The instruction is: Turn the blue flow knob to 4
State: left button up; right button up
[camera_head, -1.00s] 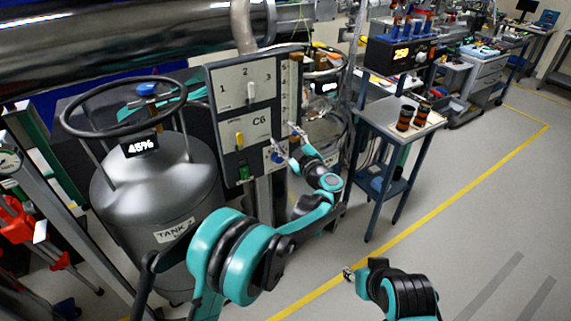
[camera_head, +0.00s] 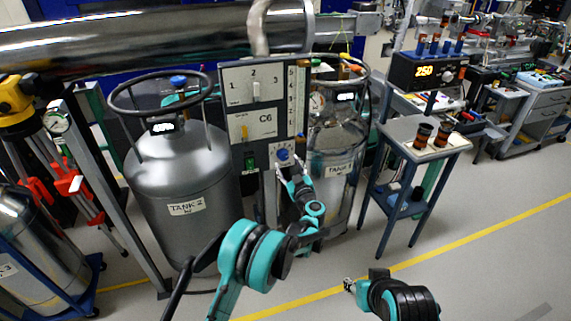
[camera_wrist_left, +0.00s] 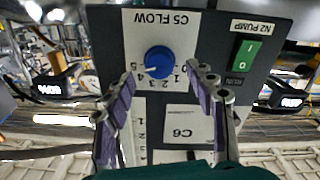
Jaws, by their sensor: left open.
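The blue flow knob (camera_head: 283,154) is on the lower right of the grey control panel. The left wrist view shows it upside down as a round blue knob (camera_wrist_left: 159,60) under the C5 FLOW label, with a 0 to 5 scale around it. A small pale mark on the knob seems to face the 4–5 side; the exact reading is unclear. My left gripper (camera_head: 286,178) is open in front of the panel. In the left wrist view its fingers (camera_wrist_left: 160,76) are spread on either side of the knob, apparently not touching it. My right gripper (camera_head: 349,285) is low and away from the panel; its jaws are too small to judge.
A green N2 PUMP switch (camera_wrist_left: 245,54) is beside the knob. The panel (camera_head: 236,74) also carries a slider and a yellow lever. Tank 2 (camera_head: 182,165) stands left, another tank (camera_head: 335,150) right. A small table (camera_head: 400,131) stands farther right. Floor is open at front right.

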aim_at(284, 157)
pick_arm(q)
jog(key=shift+b+x, duration=0.3)
jog(key=shift+x, duration=1.2)
jog(key=c, duration=1.2)
jog(key=shift+o, duration=0.2)
jog(key=shift+n, duration=2.8)
jog(key=shift+b, duration=0.3)
